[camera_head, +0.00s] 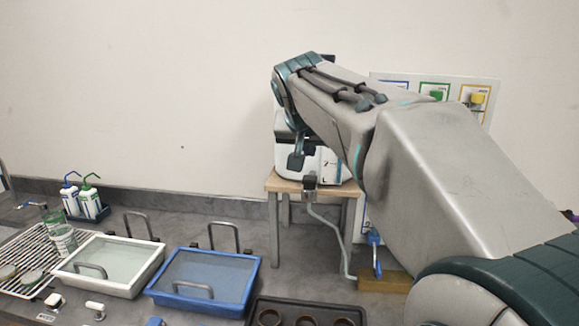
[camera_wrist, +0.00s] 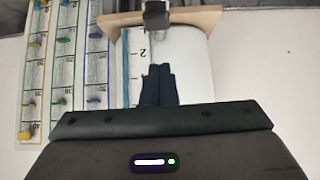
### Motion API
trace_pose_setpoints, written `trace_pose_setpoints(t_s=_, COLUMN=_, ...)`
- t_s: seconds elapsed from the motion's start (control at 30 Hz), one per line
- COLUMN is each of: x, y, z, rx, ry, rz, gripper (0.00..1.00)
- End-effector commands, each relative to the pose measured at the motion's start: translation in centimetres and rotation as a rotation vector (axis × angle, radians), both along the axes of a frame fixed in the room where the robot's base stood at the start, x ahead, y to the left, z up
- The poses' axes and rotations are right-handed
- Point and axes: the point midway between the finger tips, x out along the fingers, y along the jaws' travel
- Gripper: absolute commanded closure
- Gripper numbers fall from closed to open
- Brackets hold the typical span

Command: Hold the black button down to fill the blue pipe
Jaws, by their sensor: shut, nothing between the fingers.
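My gripper (camera_head: 295,162) is shut and empty, its dark fingers pointing down in front of the white tank (camera_head: 330,168) on a wooden stand. In the wrist view my gripper (camera_wrist: 160,69) shows closed fingertips in front of the tank (camera_wrist: 190,62), beside a scale marked 2 and a narrow blue strip (camera_wrist: 127,65). A dark block (camera_head: 310,182) with a grey pipe sits at the stand's front edge, apart from the fingertips. It also shows in the wrist view (camera_wrist: 155,12). I cannot make out a black button for certain; my arm hides part of the tank.
Behind my arm a board has blue, green and yellow frames (camera_head: 434,91); its scaled columns (camera_wrist: 62,60) show in the wrist view. A blue-handled valve (camera_head: 375,250) stands right of the stand. White (camera_head: 108,266) and blue (camera_head: 204,282) trays lie left on the grey counter.

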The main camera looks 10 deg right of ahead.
Motion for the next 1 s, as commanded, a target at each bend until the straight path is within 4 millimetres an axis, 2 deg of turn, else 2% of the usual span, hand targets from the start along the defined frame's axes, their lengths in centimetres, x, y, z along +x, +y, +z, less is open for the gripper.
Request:
trace_pose_setpoints(t_s=0.1, x=1.4, y=-0.5, z=-1.8, rx=0.001, ry=0.004, rz=0.0, gripper=1.0)
trace_pose_setpoints(t_s=0.4, x=1.2, y=-0.4, z=-5.0, rx=0.0, ry=0.001, rz=0.0, gripper=1.0)
trace_pose_setpoints(t_s=0.83, x=1.3, y=-0.4, z=-5.4, rx=0.001, ry=0.0, rz=0.001, gripper=1.0)
trace_pose_setpoints(t_s=1.0, x=1.3, y=-0.3, z=-6.2, rx=0.001, ry=0.0, rz=0.002, gripper=1.0)
